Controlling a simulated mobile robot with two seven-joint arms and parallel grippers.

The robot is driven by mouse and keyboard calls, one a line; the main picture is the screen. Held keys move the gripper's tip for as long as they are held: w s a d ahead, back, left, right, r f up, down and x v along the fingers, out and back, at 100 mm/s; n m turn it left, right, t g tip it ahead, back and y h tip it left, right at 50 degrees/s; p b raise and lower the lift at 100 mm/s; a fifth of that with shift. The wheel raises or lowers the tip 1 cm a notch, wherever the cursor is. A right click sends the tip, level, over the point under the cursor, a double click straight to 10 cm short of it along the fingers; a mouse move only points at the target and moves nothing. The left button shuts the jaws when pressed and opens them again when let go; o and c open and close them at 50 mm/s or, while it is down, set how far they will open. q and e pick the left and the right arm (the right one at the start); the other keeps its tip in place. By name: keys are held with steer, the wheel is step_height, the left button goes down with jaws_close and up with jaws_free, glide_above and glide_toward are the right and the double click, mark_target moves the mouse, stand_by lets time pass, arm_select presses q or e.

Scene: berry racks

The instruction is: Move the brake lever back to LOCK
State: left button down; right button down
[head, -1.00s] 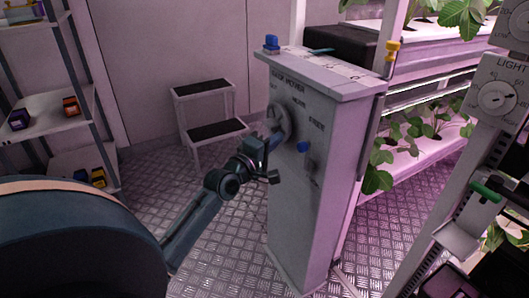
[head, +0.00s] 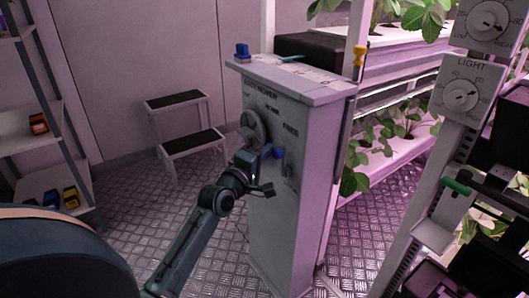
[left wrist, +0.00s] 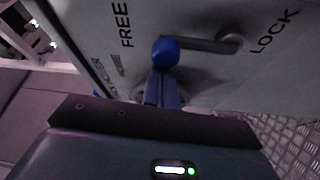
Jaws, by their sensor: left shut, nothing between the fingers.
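The brake lever is a grey arm with a blue knob (left wrist: 165,50) on the front of a grey rack-mover column (head: 290,215). In the left wrist view the arm runs left from its pivot (left wrist: 233,42), with the knob close to the FREE label and away from the LOCK label (left wrist: 272,32). In the head view the knob (head: 279,152) shows below FREE. My left gripper (head: 265,152) is shut and empty. Its fingertips (left wrist: 163,76) are right at the knob; I cannot tell whether they touch it. My right gripper is not in view.
A grey handwheel (head: 253,128) sits on the column just left of the lever. A two-step stool (head: 190,143) stands behind. Planted racks (head: 390,150) are at the right, a shelf unit (head: 35,130) at the left. A light dial post (head: 460,95) stands right.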

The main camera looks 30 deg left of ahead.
mark_target(277, 154)
arm_select(q)
steer(key=shift+s+d+m, duration=0.1)
steer(key=shift+d+m, duration=0.2)
steer(key=shift+m, duration=0.1)
steer(key=d+m, duration=0.1)
steer(key=m, duration=0.1)
steer(key=s+d+m+t+h, duration=0.1)
steer(key=shift+d+m+t, duration=0.15)
steer(key=shift+m+t, duration=0.15)
steer(key=shift+m, duration=0.1)
steer(key=s+d+f+m+h+b, duration=0.1)
steer(key=m+h, duration=0.3)
steer(key=m, duration=0.4)
steer(key=s+d+f+m+h+b, duration=0.1)
steer(key=d+f+m+h+b, duration=0.1)
steer(key=m, duration=0.6)
steer(key=shift+s+d+f+h, duration=0.15)
steer(key=shift+d+f+h, duration=0.75)
steer(key=shift+d, duration=0.45)
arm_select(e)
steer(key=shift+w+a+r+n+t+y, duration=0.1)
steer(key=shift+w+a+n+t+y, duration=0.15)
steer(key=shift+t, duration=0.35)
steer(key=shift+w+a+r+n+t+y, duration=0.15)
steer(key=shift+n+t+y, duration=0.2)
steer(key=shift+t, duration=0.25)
